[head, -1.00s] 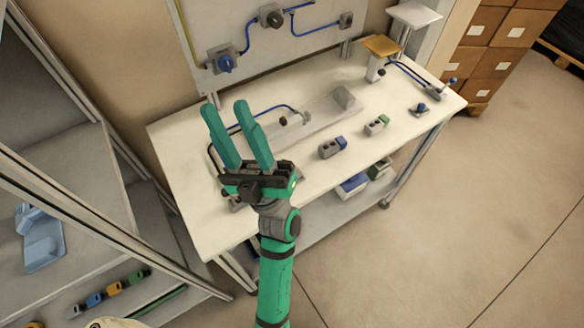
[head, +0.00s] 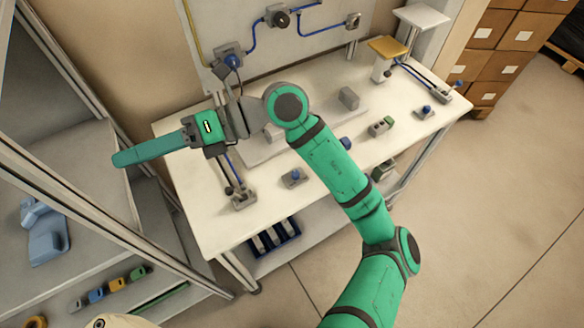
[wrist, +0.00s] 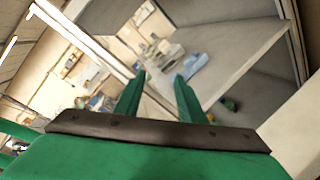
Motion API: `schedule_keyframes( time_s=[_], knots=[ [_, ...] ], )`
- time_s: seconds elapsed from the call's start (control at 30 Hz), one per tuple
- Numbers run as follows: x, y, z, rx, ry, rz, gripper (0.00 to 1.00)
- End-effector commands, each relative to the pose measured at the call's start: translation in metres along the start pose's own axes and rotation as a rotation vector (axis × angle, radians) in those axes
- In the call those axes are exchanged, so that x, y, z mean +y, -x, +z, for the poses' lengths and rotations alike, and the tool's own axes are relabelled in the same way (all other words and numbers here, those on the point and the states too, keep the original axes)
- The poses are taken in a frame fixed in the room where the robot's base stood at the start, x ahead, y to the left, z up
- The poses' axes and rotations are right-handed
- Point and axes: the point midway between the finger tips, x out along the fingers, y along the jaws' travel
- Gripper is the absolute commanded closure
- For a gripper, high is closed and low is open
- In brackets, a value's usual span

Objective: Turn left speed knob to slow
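A blue knob (head: 232,61) sits on a grey plate at the lower left of the upright panel. A dark knob (head: 279,17) and a small grey fitting (head: 352,20) are farther right on the panel. I cannot read any labels or slow mark, so I cannot tell which is the left speed knob. My gripper (head: 120,159) points left past the table's left edge, below and left of the blue knob and clear of it. In the wrist view its two fingers (wrist: 160,79) stand apart with nothing between them.
The white table (head: 205,215) carries a small blue-knobbed block (head: 294,177), a lever fitting (head: 241,199), a grey-green block (head: 381,126) and a yellow-topped stand (head: 388,48). A framed shelf (head: 90,170) stands close on the left. Cardboard boxes (head: 490,65) stand at the back right.

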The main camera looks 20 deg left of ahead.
Motion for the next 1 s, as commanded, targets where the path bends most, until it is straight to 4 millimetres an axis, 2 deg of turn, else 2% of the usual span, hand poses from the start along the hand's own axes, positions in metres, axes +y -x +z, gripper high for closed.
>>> schedule_keyframes(
  time_s=[0.17,0.27,0.37,0.5,0.63,0.8,0.9,1.0],
  knots=[
    [-0.047,0.018,-0.021,0.180,-0.007,-0.253,0.64],
    [-0.073,0.038,-0.033,0.275,-0.020,-0.395,0.64],
    [-0.097,0.065,-0.044,0.367,-0.041,-0.542,0.64],
    [-0.125,0.114,-0.059,0.493,-0.078,-0.752,0.64],
    [-0.141,0.168,-0.069,0.597,-0.123,-0.943,0.64],
    [-0.147,0.228,-0.077,0.696,-0.176,-1.134,0.64],
    [-0.146,0.251,-0.079,0.730,-0.198,-1.202,0.64],
    [-0.146,0.263,-0.081,0.747,-0.210,-1.240,0.64]
  ],
)
